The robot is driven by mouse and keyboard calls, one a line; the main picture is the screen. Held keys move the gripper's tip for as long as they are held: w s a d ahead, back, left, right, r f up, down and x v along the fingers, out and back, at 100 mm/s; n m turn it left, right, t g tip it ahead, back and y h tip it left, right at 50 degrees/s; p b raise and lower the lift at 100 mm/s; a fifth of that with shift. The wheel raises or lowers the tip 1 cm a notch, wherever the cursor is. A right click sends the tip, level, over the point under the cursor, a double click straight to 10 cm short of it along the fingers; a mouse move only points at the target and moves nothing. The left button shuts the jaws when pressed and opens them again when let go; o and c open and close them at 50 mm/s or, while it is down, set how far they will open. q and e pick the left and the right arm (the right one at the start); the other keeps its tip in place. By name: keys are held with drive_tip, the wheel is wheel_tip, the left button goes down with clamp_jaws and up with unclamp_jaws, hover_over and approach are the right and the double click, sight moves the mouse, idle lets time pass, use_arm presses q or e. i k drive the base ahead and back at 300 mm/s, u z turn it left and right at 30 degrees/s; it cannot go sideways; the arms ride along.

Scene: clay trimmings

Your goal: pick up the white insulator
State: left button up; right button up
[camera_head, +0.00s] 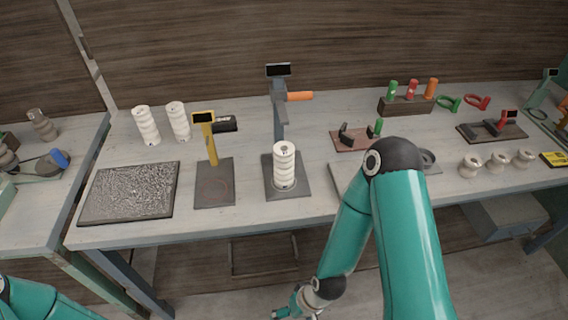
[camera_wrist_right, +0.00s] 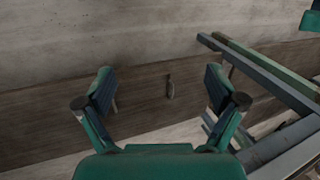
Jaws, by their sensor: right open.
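A white ribbed insulator (camera_head: 284,166) stands upright on the dark base plate of the grey stand in the middle of the bench. Two more white ribbed insulators, one (camera_head: 146,126) left of the other (camera_head: 178,121), stand at the back left. My right gripper (camera_head: 291,308) hangs low in front of the bench, below and apart from the middle insulator, and is cut by the bottom edge. In the right wrist view my right gripper (camera_wrist_right: 159,82) is open with nothing between its fingers. My left gripper is out of view; only part of my left arm shows at bottom left.
A yellow stand (camera_head: 211,150) and a dark textured tray (camera_head: 130,193) lie left of the middle insulator. Several small beige spools (camera_head: 497,162) sit at the right. The bench's front edge (camera_head: 215,238) lies between my right gripper and the bench top.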

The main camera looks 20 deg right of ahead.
sight(283, 154)
drive_tip(key=u, duration=1.75)
drive_tip(key=i, duration=0.1)
drive_tip(key=z, duration=2.75)
drive_tip(key=i, duration=0.2)
drive_tip(key=z, duration=1.8)
drive_tip(key=k, duration=1.05)
drive_tip(key=u, duration=1.25)
drive_tip(key=i, duration=0.75)
drive_tip(key=z, duration=0.55)
